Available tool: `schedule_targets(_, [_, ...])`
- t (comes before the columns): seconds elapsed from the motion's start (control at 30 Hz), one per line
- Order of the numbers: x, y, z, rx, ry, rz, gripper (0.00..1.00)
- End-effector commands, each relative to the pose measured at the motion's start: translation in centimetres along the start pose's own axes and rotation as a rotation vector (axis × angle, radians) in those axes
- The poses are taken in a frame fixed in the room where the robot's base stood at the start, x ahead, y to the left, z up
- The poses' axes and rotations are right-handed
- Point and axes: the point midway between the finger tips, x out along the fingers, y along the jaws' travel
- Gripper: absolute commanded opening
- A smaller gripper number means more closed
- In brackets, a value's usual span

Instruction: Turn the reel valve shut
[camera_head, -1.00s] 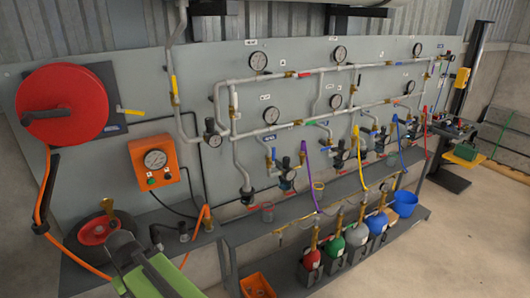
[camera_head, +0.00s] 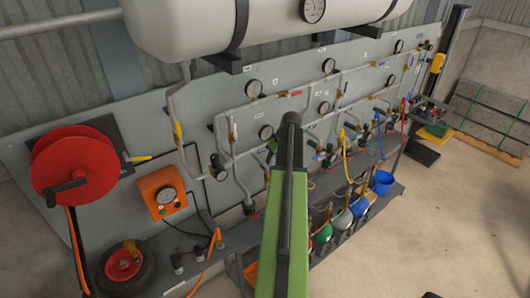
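The red hose reel (camera_head: 72,170) is mounted at the left end of the grey panel. A small yellow lever (camera_head: 140,158) sticks out just right of the reel's dark backing plate and looks like the reel valve's handle; it lies nearly level, tilted slightly up to the right. The valve body is too small to make out. My green and dark arm rises through the middle of the picture, well right of the reel and lever. My gripper cannot be made out; the end of my arm is hidden behind its own links.
An orange gauge box (camera_head: 161,192) is below the lever. A white tank (camera_head: 260,30) hangs above the panel. Grey pipes with gauges fill the panel to the right. A wheel (camera_head: 124,265) rests at lower left. Open floor (camera_head: 440,220) lies at right.

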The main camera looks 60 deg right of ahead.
Motion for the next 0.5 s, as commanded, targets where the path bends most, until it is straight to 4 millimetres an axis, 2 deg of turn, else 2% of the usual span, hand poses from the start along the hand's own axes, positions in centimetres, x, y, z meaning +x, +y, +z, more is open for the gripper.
schedule_targets(0.03, [-1.7,2.1,0.2,0.009,0.009,0.011,0.37])
schedule_targets(0.13, [-2.3,3.8,1.0,0.013,0.019,0.021,0.37])
schedule_targets(0.37, [-1.5,3.9,1.3,0.013,0.020,0.022,0.37])
schedule_targets(0.5, [0.3,4.0,1.4,0.014,0.019,0.022,0.37])
